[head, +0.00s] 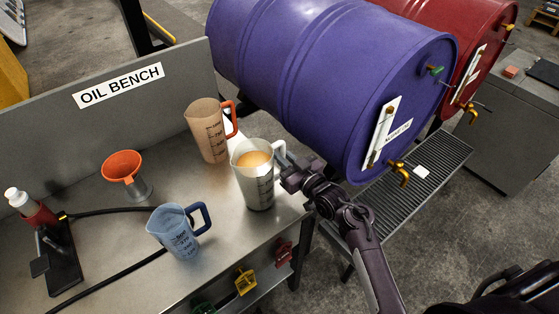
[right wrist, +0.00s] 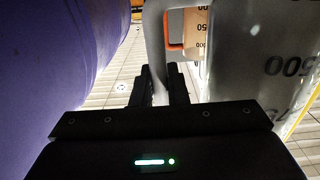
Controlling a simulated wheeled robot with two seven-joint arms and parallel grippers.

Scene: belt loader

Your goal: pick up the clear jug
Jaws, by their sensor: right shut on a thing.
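The clear jug (head: 259,190) has dark graduation marks and an amber liquid inside. It is upright at the right end of the bench; I cannot tell if its base touches the top. My right gripper (head: 287,172) reaches it from the right and is shut on its pale handle. In the right wrist view the two dark fingers (right wrist: 158,88) close around the handle (right wrist: 157,45), and the marked jug wall (right wrist: 275,70) fills the right side. My left gripper is not in view.
On the steel bench (head: 110,222) stand an orange-tinted jug (head: 208,135) just behind, a blue jug (head: 176,235) to the left, and an orange funnel (head: 122,167). A purple drum (head: 330,75) lies close behind my right gripper, above a grated tray (head: 440,165).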

